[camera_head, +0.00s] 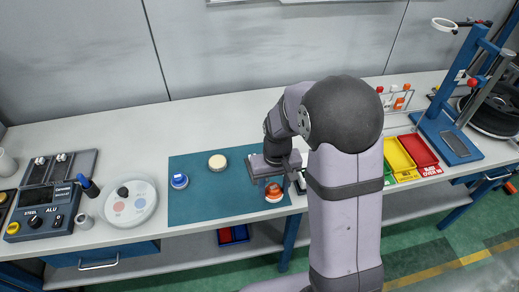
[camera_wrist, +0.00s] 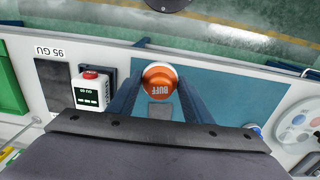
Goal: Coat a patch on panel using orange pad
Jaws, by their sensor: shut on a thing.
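The orange pad (camera_head: 274,192) has a round orange top and a pale rim. In the wrist view the orange pad (camera_wrist: 160,79), marked BUFF, sits between the two fingers. My gripper (camera_head: 272,185) is shut on it, over the right part of the teal mat (camera_head: 200,205). In the wrist view my gripper (camera_wrist: 159,85) shows a finger on each side of the pad. A dark flat panel (camera_wrist: 53,85) lies left of the mat in the wrist view, by a "95 GU" label. In the head view my arm hides that area.
A small meter (camera_wrist: 92,92) with a red button stands between panel and pad. A blue-topped pad (camera_head: 179,181) and a cream pad (camera_head: 217,162) sit on the mat. A round white dish (camera_head: 145,207) is at left. Yellow (camera_head: 398,158) and red bins are at right.

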